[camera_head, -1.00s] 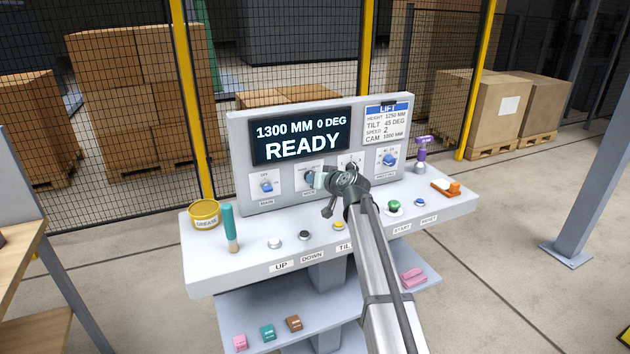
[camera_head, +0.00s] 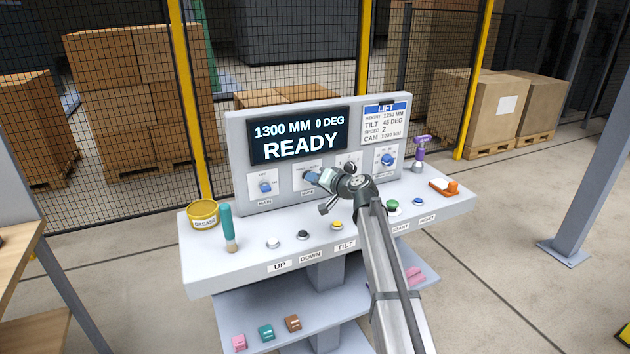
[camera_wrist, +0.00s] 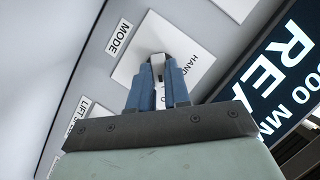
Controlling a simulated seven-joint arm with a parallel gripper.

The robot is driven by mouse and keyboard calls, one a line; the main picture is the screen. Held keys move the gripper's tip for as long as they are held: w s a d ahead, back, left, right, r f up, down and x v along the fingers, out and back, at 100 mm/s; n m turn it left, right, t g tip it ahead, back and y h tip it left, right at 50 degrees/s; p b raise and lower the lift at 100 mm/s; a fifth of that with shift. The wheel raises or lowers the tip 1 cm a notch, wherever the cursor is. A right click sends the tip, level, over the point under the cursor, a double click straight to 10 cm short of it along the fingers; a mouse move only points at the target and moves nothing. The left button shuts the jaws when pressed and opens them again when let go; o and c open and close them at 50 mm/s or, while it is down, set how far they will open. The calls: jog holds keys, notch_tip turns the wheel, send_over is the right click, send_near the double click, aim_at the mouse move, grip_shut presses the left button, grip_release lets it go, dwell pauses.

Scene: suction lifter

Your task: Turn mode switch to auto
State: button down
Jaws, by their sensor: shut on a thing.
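The mode switch is a knob on a white plate (camera_wrist: 191,40) marked MODE and HAND in the wrist view. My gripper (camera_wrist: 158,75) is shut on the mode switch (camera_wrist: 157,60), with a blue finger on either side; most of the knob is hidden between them. The plate's other lettering is covered by my fingers. In the head view my gripper (camera_head: 313,178) is against the upright panel, at the second plate from the left, and hides the knob there.
The screen (camera_head: 298,135) above reads 1300 MM 0 DEG READY. The main switch (camera_head: 265,187) is to the left, another blue knob (camera_head: 387,159) to the right. Push buttons line the shelf below. A grease tin (camera_head: 203,215) and a teal-handled brush (camera_head: 228,225) stand at the left.

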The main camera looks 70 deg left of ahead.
jog(key=c, duration=1.1)
grip_release()
jog(key=v, duration=1.4)
jog(key=shift+s, duration=0.1)
